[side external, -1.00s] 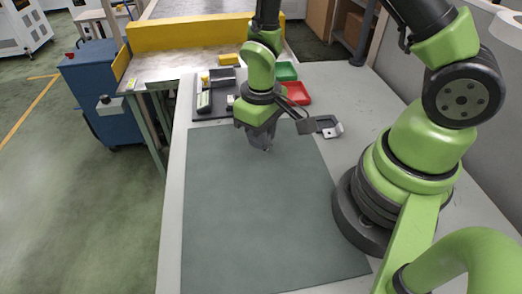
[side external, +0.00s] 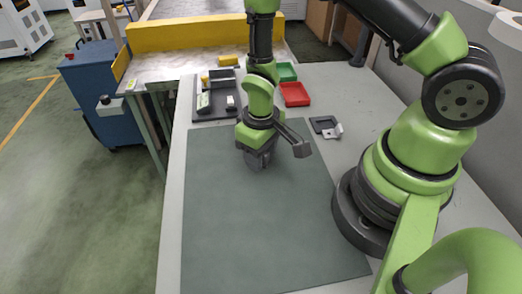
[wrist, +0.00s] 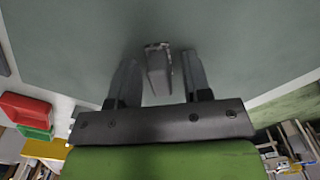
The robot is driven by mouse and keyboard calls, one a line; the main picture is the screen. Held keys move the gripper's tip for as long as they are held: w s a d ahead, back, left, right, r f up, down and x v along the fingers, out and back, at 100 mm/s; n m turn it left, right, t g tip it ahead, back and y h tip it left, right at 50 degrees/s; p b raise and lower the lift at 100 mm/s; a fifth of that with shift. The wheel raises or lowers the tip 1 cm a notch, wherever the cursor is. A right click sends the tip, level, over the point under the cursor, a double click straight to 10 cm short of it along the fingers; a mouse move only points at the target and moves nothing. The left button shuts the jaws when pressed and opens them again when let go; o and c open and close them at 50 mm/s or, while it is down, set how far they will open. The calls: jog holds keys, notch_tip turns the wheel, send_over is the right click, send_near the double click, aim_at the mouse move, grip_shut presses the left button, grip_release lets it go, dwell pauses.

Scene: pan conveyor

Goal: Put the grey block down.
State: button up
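The grey block (wrist: 158,70) shows in the wrist view as a narrow, dark piece with a paler far edge, between my gripper's two fingers. My gripper (wrist: 160,66) has a visible gap on each side of the block, so it looks open around it. In the side external view my gripper (side external: 257,166) points down, low over the left upper part of the green-grey mat (side external: 255,225). The block is mostly hidden by the fingers there. I cannot tell whether the block touches the mat.
A red tray (side external: 295,95) and a green tray (side external: 286,72) stand behind the mat. A dark fixture (side external: 210,109) with small parts lies at the back left. A dark bracket-like piece (side external: 325,124) lies right of the mat. The mat's front is clear.

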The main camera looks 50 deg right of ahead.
notch_tip(320, 180, up, 23)
jog(key=s+m+t, duration=0.2)
jog(key=s+t, duration=0.1)
jog(key=s+r+m+t+y, duration=0.2)
jog(key=s+r+t, duration=0.2)
jog(key=s+r, duration=0.3)
jog(key=shift+s+a+r, duration=0.15)
jog(key=shift+s+r, duration=0.1)
jog(key=shift+s, duration=0.3)
jog(key=shift+o, duration=0.9)
